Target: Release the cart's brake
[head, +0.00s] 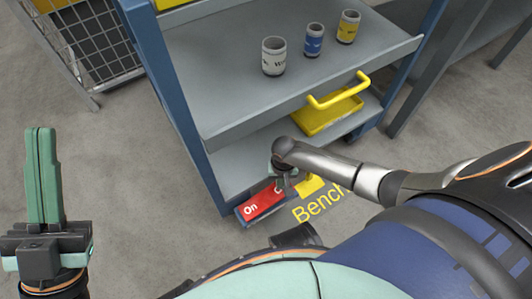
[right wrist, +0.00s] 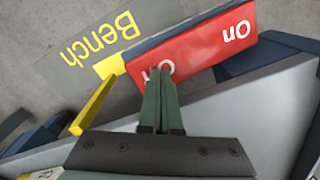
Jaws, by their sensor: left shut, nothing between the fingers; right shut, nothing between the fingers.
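The cart (head: 290,97) is a blue-framed grey trolley with shelves. Its brake, a red plate (head: 263,203) lettered "On", sits at the low front edge of the cart. In the right wrist view the red plate (right wrist: 205,50) shows "On" at its right and a second word partly hidden by my fingers. My right gripper (head: 280,181) is shut and empty, its fingertips (right wrist: 160,72) over the plate's other end; I cannot tell whether they touch it. My left gripper (head: 42,135) is shut and empty, upright at the far left, away from the cart.
Grey, blue and yellow cups (head: 273,56) stand on the upper shelf. A yellow tray (head: 325,114) lies on the lower shelf, below a yellow handle (head: 338,91). A yellow "Bench" marking (head: 318,207) is on the floor. A wire basket (head: 95,40) stands at the left; floor between is clear.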

